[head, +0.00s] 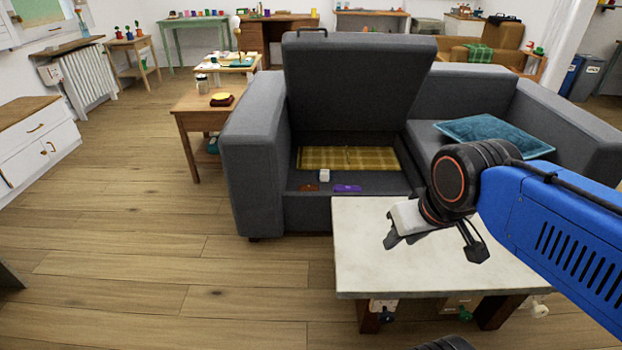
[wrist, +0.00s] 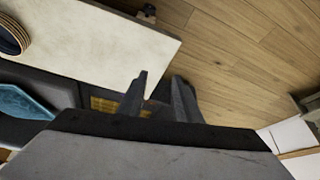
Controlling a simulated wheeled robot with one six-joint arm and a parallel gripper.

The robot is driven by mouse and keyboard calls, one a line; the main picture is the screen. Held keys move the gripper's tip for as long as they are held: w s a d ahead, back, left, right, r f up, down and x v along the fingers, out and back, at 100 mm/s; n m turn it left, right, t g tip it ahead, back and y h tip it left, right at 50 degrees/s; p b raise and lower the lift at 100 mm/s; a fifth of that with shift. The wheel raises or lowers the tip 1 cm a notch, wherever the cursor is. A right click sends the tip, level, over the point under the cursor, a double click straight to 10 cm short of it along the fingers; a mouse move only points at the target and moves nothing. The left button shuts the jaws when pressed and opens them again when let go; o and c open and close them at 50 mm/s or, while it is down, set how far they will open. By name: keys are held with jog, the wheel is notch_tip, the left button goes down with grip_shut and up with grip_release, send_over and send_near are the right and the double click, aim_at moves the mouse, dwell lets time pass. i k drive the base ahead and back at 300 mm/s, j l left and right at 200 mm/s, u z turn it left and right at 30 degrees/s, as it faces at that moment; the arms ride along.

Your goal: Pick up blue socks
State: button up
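I cannot make out any blue socks in either view. My gripper (head: 398,241) hangs above the pale-topped coffee table (head: 360,270). In the wrist view its two dark fingers (wrist: 158,95) stand apart with nothing seen between them. The grey sofa (head: 255,150) has its left seat raised, showing an open storage space. In it lie a yellow plaid cloth (head: 345,158), a small white block (head: 324,175), a flat brown item (head: 309,187) and a flat purple item (head: 347,188).
A teal cushion (head: 490,133) lies on the sofa's right seat. A wooden side table (head: 195,102) stands left of the sofa. Wooden floor (head: 150,250) is clear at the left.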

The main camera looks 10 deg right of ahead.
aim_at(325, 175)
jog(key=i+j+z, duration=0.1)
jog(key=j, duration=0.25)
jog(key=i+j, duration=0.3)
jog(key=i+j+z, duration=0.15)
jog(key=j, duration=0.25)
jog(key=i+j, duration=0.2)
jog(key=j, duration=0.15)
jog(key=i+j+z, duration=0.15)
jog(key=j, duration=0.25)
jog(key=i+j+z, duration=0.1)
jog(key=i, duration=0.4)
jog(key=i+j, duration=0.25)
jog(key=i, duration=0.25)
jog(key=z, duration=0.05)
